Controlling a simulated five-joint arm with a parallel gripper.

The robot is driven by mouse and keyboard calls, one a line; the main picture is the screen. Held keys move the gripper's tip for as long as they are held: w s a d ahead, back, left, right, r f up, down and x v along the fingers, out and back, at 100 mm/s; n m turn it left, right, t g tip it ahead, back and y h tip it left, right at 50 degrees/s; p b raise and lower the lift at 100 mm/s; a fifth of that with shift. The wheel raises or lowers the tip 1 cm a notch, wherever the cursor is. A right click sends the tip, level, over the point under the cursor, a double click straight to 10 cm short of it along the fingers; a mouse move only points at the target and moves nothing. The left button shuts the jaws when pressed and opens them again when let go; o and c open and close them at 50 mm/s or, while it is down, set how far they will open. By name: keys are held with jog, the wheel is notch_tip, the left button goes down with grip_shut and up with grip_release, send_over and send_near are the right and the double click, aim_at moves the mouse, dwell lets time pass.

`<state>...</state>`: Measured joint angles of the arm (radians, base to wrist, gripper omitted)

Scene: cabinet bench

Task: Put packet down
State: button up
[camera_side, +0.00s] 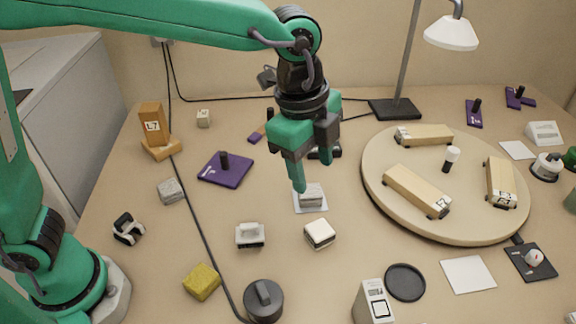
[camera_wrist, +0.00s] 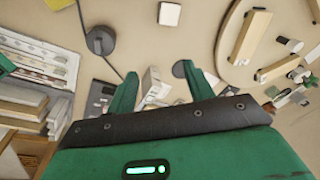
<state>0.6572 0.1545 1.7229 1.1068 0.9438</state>
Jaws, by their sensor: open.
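A small pale grey packet-like block (camera_side: 311,193) lies flat on a white square (camera_side: 310,207) on the bench. I cannot tell for sure that it is the packet. My gripper (camera_side: 311,174) hangs point-down just above and behind this block in the side view, its fingers apart and nothing visibly held. I cannot tell whether a fingertip touches the block. In the wrist view my gripper (camera_wrist: 157,82) shows two spread green fingers, with a white box (camera_wrist: 153,84) seen beyond and between them. That white box (camera_side: 373,303) stands upright at the front edge in the side view.
A round wooden board (camera_side: 445,225) with several wooden blocks takes up the right. A cream block (camera_side: 320,234), a white clip-like item (camera_side: 250,235), a yellow block (camera_side: 202,282) and a black knob (camera_side: 264,300) lie in front. A purple pad (camera_side: 225,170) lies left. A lamp (camera_side: 451,32) stands behind.

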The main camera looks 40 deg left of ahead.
jog(key=s+a+r+n+t, duration=0.1)
jog(key=s+a+r+n, duration=0.1)
jog(key=a+n, duration=0.45)
jog(key=s+a+r+n+t, duration=0.1)
jog(key=s+a+n, duration=0.15)
jog(key=a, duration=0.75)
jog(key=s+a+f+n+t+y, duration=0.1)
jog(key=s+a+f+n+t, duration=0.1)
jog(key=s+a+n, duration=0.6)
jog(key=shift+s+a+f+n, duration=0.2)
jog(key=shift+a+f+n, duration=0.4)
jog(key=shift+a, duration=0.75)
jog(key=shift+r, duration=0.15)
